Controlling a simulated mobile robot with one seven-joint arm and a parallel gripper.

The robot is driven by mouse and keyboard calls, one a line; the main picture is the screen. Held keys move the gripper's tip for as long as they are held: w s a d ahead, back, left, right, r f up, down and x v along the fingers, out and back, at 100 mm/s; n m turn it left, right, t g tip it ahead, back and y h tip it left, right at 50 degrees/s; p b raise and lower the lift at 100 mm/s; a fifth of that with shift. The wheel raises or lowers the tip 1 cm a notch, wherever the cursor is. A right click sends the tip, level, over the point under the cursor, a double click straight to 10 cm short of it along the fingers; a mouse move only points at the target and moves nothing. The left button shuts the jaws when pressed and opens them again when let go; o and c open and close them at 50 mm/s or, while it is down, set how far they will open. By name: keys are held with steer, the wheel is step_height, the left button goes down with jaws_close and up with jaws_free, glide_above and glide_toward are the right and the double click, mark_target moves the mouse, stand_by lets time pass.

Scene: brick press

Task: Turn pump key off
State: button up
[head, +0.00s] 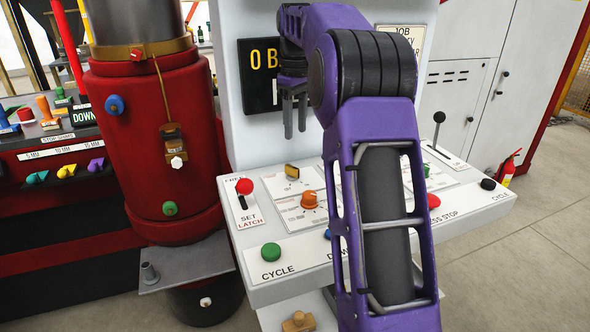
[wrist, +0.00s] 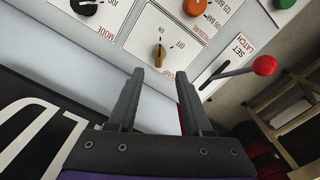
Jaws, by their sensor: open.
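The pump key (wrist: 158,56) is a small yellow key on the white control panel, with the marks ON and OFF printed beside it. In the wrist view its grip runs roughly up and down the picture, and I cannot tell surely which mark it points at. It also shows in the head view (head: 292,171), left of my forearm. My gripper (wrist: 160,82) is open and empty, with the key just beyond the gap between its fingertips. In the head view my gripper (head: 295,128) hangs above the panel, fingers down, apart from the key.
A red-knobbed SET LATCH lever (wrist: 264,66) stands near the key. An orange pressure knob (head: 310,201) and a green CYCLE button (head: 271,252) are on the panel. A black display (head: 262,75) is on the upright behind. A red cylinder (head: 140,150) stands at left.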

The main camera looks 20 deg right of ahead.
mark_target(295, 168)
step_height(295, 168, down, 11)
steer(key=shift+f+b, duration=0.2)
steer(key=shift+b, duration=1)
jaws_close()
